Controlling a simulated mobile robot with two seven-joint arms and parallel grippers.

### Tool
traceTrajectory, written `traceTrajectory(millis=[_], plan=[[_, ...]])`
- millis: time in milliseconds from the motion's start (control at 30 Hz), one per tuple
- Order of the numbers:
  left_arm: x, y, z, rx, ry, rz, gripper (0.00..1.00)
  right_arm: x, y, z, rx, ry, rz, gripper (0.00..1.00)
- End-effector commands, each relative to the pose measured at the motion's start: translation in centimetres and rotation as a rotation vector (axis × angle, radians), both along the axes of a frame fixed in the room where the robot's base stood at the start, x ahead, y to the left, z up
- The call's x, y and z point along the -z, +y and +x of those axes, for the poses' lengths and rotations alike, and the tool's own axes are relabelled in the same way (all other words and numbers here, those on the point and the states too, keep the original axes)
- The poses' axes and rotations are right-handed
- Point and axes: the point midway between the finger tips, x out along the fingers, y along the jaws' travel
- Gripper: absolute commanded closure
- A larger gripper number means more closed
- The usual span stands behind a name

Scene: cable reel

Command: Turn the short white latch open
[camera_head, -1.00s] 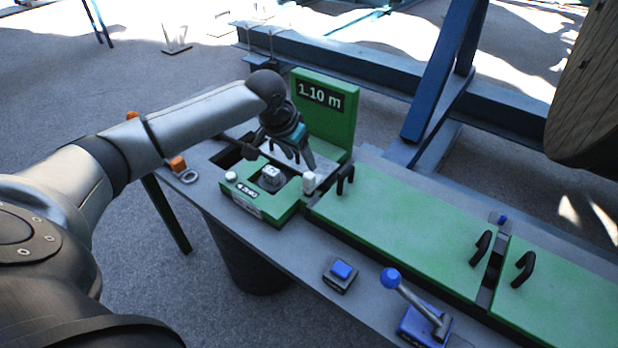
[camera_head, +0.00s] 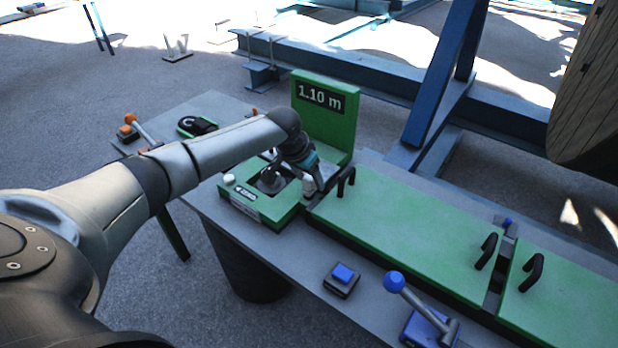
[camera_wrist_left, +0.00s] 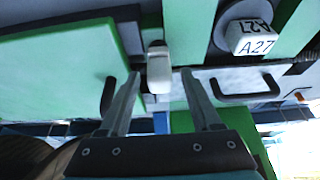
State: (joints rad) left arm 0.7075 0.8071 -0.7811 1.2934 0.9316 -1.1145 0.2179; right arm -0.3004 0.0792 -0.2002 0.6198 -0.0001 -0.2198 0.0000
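The short white latch (camera_head: 307,185) stands at the right edge of the green measuring unit (camera_head: 262,208), beside the long green cover. In the left wrist view the latch (camera_wrist_left: 159,68) lies between the two fingertips of my left gripper (camera_wrist_left: 160,74). The fingers are apart, with a visible gap on each side of the latch. In the head view my left gripper (camera_head: 313,178) is low over the latch and partly hides it. My right gripper is not in view.
A white block marked A27 (camera_wrist_left: 254,38) sits in the unit's recess. Black handles (camera_head: 345,182) rise close to the latch, and a green "1.10 m" panel (camera_head: 322,120) stands behind. A blue button (camera_head: 343,275) and blue-knobbed lever (camera_head: 394,281) are in front.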

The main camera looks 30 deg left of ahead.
Motion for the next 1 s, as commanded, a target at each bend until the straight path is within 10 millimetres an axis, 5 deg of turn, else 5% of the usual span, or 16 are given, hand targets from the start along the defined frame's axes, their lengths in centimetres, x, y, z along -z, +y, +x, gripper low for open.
traceTrajectory(millis=[567,1000], plan=[[-0.02,0.02,-0.03,-0.001,0.001,0.000,1.00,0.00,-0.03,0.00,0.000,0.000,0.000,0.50],[-0.14,-0.03,-0.05,-0.023,0.002,0.000,1.00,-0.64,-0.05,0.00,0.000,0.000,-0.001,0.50]])
